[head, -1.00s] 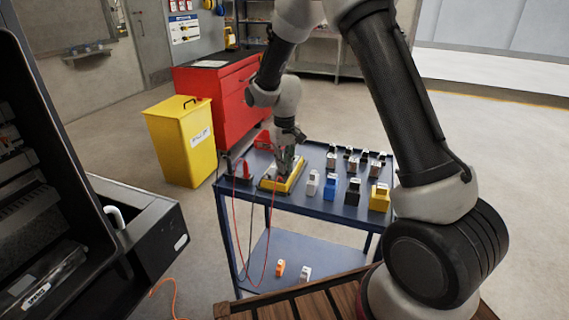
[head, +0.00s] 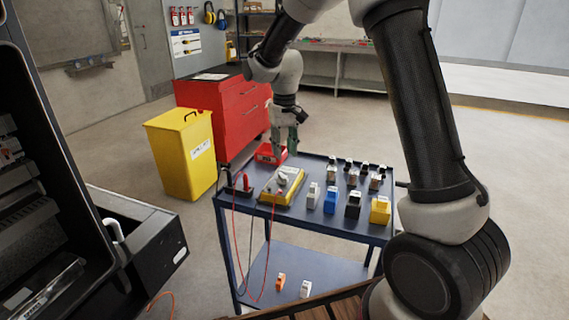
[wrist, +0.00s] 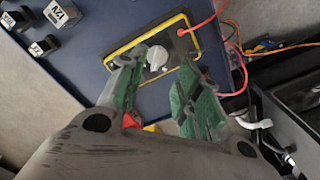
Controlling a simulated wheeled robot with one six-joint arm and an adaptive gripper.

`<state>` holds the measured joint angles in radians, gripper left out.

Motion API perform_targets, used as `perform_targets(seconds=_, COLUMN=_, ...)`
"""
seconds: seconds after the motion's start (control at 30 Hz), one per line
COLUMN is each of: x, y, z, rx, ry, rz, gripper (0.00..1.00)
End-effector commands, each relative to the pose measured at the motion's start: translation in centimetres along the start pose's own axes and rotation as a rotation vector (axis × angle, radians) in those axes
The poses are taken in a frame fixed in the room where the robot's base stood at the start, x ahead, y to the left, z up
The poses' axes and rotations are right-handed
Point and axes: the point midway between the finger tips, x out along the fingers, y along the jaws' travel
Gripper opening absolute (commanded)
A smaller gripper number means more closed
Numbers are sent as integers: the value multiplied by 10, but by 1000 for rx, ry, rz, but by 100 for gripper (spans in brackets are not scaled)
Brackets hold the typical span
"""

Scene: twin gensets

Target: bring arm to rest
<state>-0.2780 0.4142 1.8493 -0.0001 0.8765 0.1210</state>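My gripper (head: 285,143) hangs over the far left part of the blue cart, above and behind the yellow-framed meter (head: 281,187). In the wrist view my gripper (wrist: 157,103) has its two green-padded fingers apart, with nothing held between them. The meter (wrist: 122,45) lies beyond the fingertips, with its pale round knob seen between them and a red lead plugged in at its right. My arm is raised and bent across the top of the head view.
The blue cart (head: 325,232) carries several small blocks, including a blue one (head: 331,200) and a yellow one (head: 380,210). A red box (head: 268,153) sits near my gripper. A yellow bin (head: 183,155) and red cabinet (head: 235,110) stand behind. Thin leads hang off the cart's left side.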

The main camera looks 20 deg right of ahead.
Motion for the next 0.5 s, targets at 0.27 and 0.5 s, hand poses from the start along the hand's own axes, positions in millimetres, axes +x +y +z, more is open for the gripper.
perform_targets(seconds=0.27, x=-18, y=0, z=0, rx=0, ry=-1, rz=0, gripper=34)
perform_targets(seconds=0.5, x=-17, y=0, z=0, rx=-6, ry=-2, rz=0, gripper=34)
